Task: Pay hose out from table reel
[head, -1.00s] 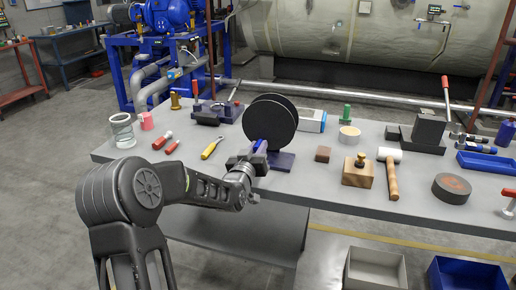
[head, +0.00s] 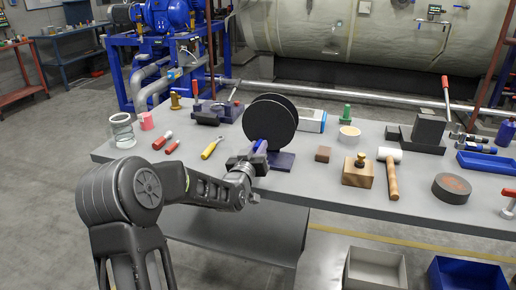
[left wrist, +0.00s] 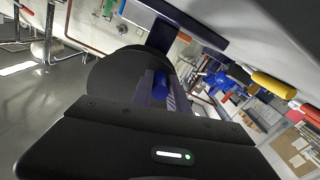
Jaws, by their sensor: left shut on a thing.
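The table reel (head: 271,120) is a black double disc standing upright on a dark base (head: 281,161) near the front of the grey table. My left gripper (head: 256,152) is at the reel's near left side, shut on a blue hose end (head: 262,146). In the left wrist view, the blue hose end (left wrist: 160,84) shows just past the gripper body, with the dark reel (left wrist: 115,75) behind it. The gripper body hides part of the grip, and I see no length of hose clearly pulled free. My right gripper is not in view.
A yellow-handled tool (head: 211,148) and red-handled tools (head: 163,140) lie left of the reel. A brown block (head: 322,154), a wooden block (head: 358,174) and a mallet (head: 392,180) lie to its right. Open bins (head: 375,268) stand below the table's front edge (head: 380,222).

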